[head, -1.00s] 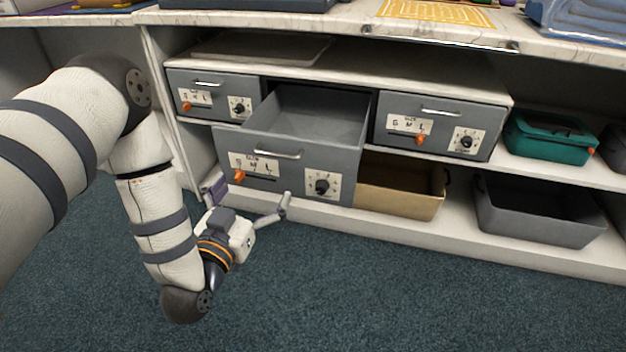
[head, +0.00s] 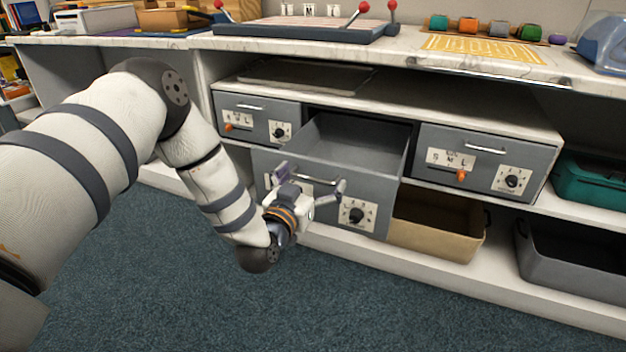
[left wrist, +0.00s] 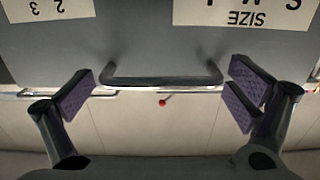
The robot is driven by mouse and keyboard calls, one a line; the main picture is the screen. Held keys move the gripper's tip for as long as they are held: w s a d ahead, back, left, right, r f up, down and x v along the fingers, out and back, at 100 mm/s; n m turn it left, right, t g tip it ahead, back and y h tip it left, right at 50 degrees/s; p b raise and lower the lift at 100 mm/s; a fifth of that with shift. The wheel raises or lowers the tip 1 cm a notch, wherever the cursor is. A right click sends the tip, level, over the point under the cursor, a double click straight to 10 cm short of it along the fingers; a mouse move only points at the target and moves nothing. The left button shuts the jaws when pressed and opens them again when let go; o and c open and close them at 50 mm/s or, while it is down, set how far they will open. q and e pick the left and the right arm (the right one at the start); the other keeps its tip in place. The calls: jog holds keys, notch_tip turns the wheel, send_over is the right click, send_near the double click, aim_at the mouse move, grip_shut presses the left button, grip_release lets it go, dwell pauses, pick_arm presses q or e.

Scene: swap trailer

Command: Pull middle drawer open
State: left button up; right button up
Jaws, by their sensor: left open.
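The grey middle drawer (head: 372,192) stands pulled out from the cabinet, and its empty inside shows from above. Its front has a metal bar handle (head: 320,181), a label and a black dial (head: 356,215). My left gripper (head: 311,179) is open in front of the drawer front, its fingers spread to either side of the handle. In the left wrist view the handle (left wrist: 162,81) lies between the two purple-padded fingers (left wrist: 163,94), with a gap on each side. My right gripper is not in view.
Closed drawers flank it at left (head: 256,119) and right (head: 474,161). A tan bin (head: 436,237) and a grey bin (head: 570,263) stand on the low shelf, with a teal case (head: 590,183) above. The marble counter (head: 400,57) overhangs. The carpet in front is clear.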

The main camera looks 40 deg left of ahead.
pick_arm(q)
jog(key=c, duration=1.4)
jog(key=shift+b+x, duration=0.35)
jog(key=shift+x, duration=1.4)
jog(key=shift+d, duration=0.1)
jog(key=o, duration=1.4)
jog(key=v, duration=1.2)
